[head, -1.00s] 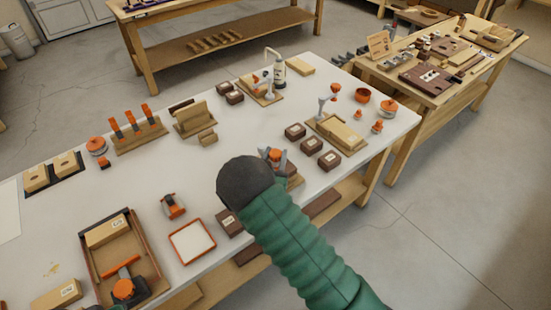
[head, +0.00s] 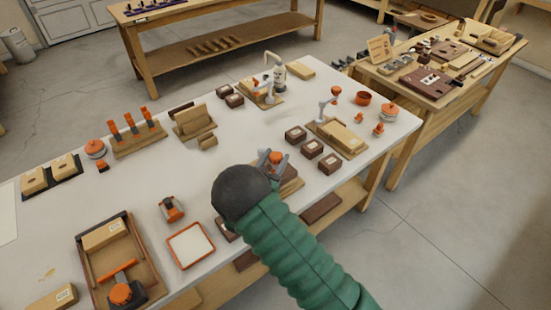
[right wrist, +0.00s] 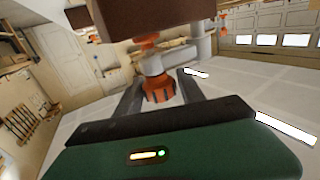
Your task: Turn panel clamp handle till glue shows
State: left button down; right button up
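My right gripper (head: 270,162) is low over the middle of the white bench. An orange knob-like handle (head: 276,157) shows at its fingertips, above a wooden base (head: 292,187) partly hidden by my arm. In the right wrist view the orange handle (right wrist: 158,88) sits between the two dark fingers (right wrist: 160,92), with a pale grey post behind it. Whether the fingers press on it cannot be told. A dark brown block (right wrist: 150,14) fills the top of that view. No glue can be made out at the clamp. My left gripper is out of view.
Several dark brown blocks (head: 312,148) stand close right of the gripper. A wooden fixture with a grey post (head: 340,136) stands beyond them. An orange-rimmed white tray (head: 190,246) and a wooden tray (head: 148,255) lie to the left. The left middle of the bench is mostly clear.

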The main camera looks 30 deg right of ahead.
jog(key=shift+o, duration=1.1)
jog(key=v, duration=1.6)
jog(key=shift+a+b, duration=0.4)
jog(key=shift+b, duration=0.05)
jog(key=shift+f, duration=0.1)
